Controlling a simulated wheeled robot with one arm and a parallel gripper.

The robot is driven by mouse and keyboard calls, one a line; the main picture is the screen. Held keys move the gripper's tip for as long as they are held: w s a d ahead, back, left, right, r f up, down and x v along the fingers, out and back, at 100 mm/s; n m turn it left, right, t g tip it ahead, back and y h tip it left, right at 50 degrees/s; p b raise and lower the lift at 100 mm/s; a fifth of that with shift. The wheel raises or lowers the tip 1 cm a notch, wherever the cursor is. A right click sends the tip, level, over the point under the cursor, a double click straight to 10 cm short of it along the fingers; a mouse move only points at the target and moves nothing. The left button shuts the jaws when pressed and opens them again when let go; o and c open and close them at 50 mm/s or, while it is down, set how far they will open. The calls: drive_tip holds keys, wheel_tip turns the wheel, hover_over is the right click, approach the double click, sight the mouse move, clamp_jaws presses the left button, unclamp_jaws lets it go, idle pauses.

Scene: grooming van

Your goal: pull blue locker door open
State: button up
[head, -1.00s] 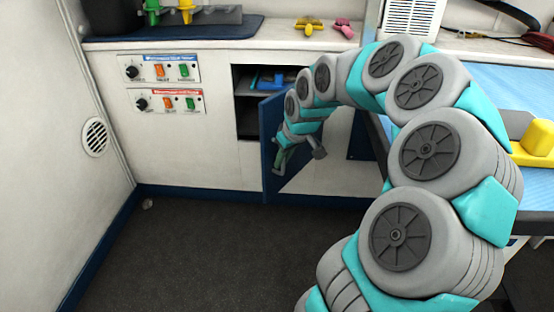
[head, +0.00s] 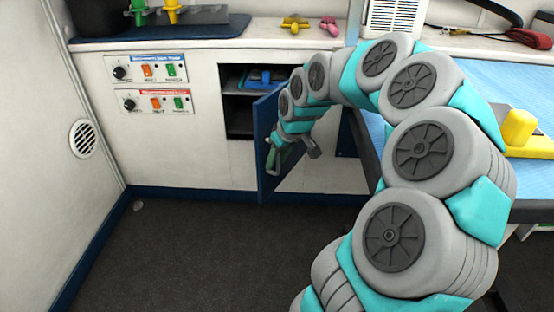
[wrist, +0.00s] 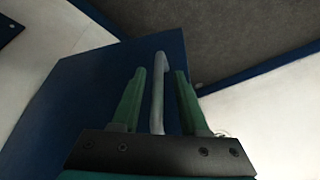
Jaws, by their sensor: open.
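The blue locker door (head: 266,150) stands partly open in the white cabinet front, swung out toward me. Its dark shelved compartment (head: 240,116) shows to the left of it, with a blue item (head: 259,79) on the upper shelf. My gripper (head: 276,157) is at the door's outer face. In the wrist view the grey bar handle (wrist: 158,92) of the door lies between the two green fingers of my gripper (wrist: 157,100). The fingers are apart, with gaps on both sides of the handle. My arm hides part of the door in the head view.
Two control panels (head: 146,68) are on the cabinet front at left. A vent (head: 83,139) is on the left wall. A blue-topped table (head: 480,85) with a yellow object (head: 518,128) stands at right. The dark floor (head: 190,245) before the cabinet is clear.

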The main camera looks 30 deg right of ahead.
drive_tip(key=v, duration=0.7)
drive_tip(key=shift+s+r, duration=0.2)
drive_tip(key=shift+r, duration=0.15)
